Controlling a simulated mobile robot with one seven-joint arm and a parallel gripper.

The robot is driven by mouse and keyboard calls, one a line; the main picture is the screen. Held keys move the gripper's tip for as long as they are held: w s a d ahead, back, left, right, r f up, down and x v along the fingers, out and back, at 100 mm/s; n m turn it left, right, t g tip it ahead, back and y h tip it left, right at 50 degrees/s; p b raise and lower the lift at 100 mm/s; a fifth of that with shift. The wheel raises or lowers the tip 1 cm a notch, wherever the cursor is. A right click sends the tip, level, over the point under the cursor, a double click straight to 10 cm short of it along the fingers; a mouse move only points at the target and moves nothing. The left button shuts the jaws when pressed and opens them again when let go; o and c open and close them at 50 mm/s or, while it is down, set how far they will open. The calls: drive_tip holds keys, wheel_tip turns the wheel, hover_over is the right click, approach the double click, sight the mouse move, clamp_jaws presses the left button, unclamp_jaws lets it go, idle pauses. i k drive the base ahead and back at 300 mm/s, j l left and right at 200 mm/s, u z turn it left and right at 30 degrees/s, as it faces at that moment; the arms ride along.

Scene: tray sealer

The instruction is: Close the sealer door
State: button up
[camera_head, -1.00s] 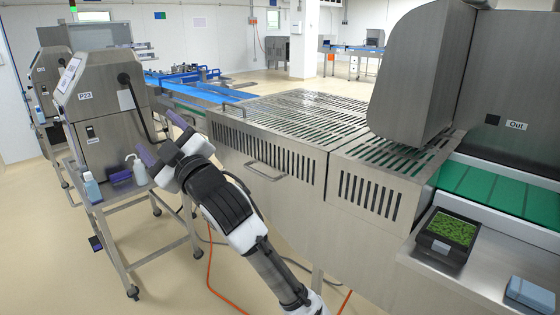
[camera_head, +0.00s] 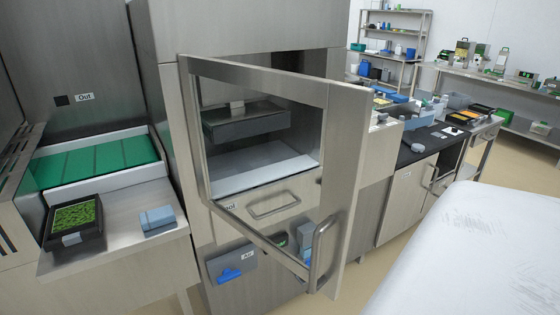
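The sealer door (camera_head: 345,170) is a steel frame around a large window, and it stands open, swung out from the steel sealer (camera_head: 240,38). A vertical bar handle (camera_head: 315,255) is on its right side, low down. Through the door's window the sealer's chamber shows, with a dark block (camera_head: 245,122) hanging above a pale flat plate (camera_head: 262,165). My gripper is not in view now.
To the left are a green conveyor (camera_head: 95,160) marked Out, a black tray of green food (camera_head: 75,222) and a blue-grey box (camera_head: 157,221) on a steel shelf. A dark-topped counter (camera_head: 425,145) stands right of the door. Some beige floor shows between.

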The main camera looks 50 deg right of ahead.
sight(349, 106)
drive_tip(key=i+l+z, duration=0.1)
drive_tip(key=z, duration=0.25)
drive_tip(key=i+z, duration=0.15)
drive_tip(key=z, duration=0.2)
drive_tip(key=i+l+z, duration=0.1)
drive_tip(key=z, duration=0.3)
drive_tip(key=k+j, duration=0.45)
drive_tip(key=k+j+z, duration=0.15)
drive_tip(key=k+j, duration=0.3)
drive_tip(key=k, duration=0.15)
